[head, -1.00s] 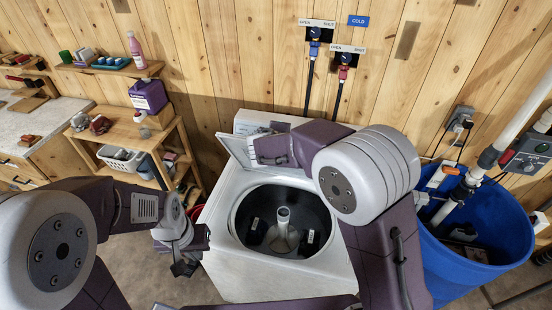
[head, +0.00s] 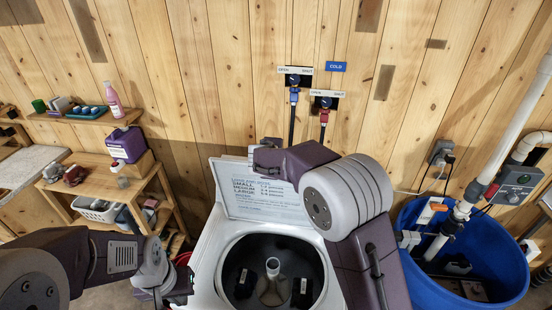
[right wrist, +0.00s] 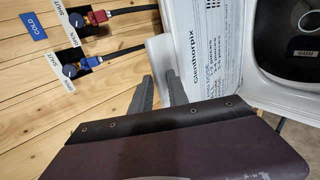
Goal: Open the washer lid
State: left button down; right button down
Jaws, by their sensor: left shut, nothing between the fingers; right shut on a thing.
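The washer (head: 207,262) stands in front of me with its round tub (head: 270,272) uncovered. Its white lid (head: 250,203) stands up at the back, near upright, with the printed text on its inner face showing. In the right wrist view the lid (right wrist: 205,45) is at the upper right. My right gripper (right wrist: 160,78) is shut on the lid's edge; in the head view my right arm hides part of the lid and the fingertips. My left gripper (head: 178,292) is shut and empty, left of the washer's front and apart from the lid.
Blue and red valves (head: 294,90) with hoses are on the plank wall behind. A blue tub (head: 425,262) with pipes stands at the right. A wooden shelf (head: 85,165) with bottles and a basket (head: 97,209) is at the left.

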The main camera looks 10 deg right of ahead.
jog(key=shift+f, duration=0.1)
jog(key=c, duration=1.5)
grip_release()
jog(key=shift+o, duration=0.3)
jog(key=shift+w, duration=0.1)
